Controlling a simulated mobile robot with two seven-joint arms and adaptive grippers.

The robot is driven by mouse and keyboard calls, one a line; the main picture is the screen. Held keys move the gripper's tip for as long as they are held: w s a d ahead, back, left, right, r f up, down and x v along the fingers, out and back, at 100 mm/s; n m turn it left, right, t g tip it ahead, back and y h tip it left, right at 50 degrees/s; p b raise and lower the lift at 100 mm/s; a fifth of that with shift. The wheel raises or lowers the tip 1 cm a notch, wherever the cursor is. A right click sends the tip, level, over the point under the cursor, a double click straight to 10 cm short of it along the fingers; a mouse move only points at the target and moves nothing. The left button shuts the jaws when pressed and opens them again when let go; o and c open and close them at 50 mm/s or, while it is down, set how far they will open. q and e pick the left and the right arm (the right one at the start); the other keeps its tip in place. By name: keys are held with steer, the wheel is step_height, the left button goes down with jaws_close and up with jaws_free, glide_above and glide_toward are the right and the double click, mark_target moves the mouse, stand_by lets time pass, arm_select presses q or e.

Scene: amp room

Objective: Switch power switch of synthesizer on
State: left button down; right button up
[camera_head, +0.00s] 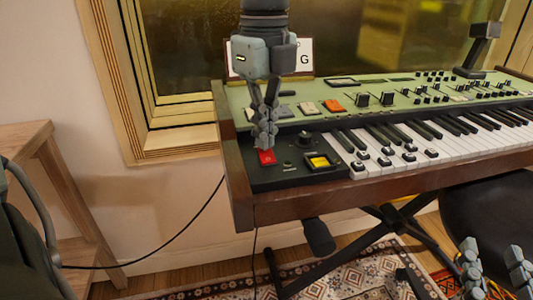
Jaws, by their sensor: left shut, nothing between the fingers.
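The synthesizer (237,170) has a wooden case, a green top panel and a black control panel at its left end. On that black panel is a red switch (267,158), likely the power switch. My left gripper (265,143) points down with its fingers shut and empty, the tips right at the red switch. I cannot tell whether they touch it. The fingers partly cover the switch, and its on or off position is unclear. My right gripper (492,252) is at the lower right, fingers apart and empty, in front of the keyboard.
A yellow square (319,161) and a dark knob (305,139) sit right of the red switch. White and black keys (440,145) extend right. A wooden stand (45,160) is at the left; a dark seat (490,215) is at the right. A window is behind.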

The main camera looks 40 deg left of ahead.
arm_select(q)
steer(key=shift+f+b, duration=0.5)
steer(key=shift+r, duration=0.15)
steer(key=shift+r+p, duration=1.9)
steer(key=shift+r, duration=1.5)
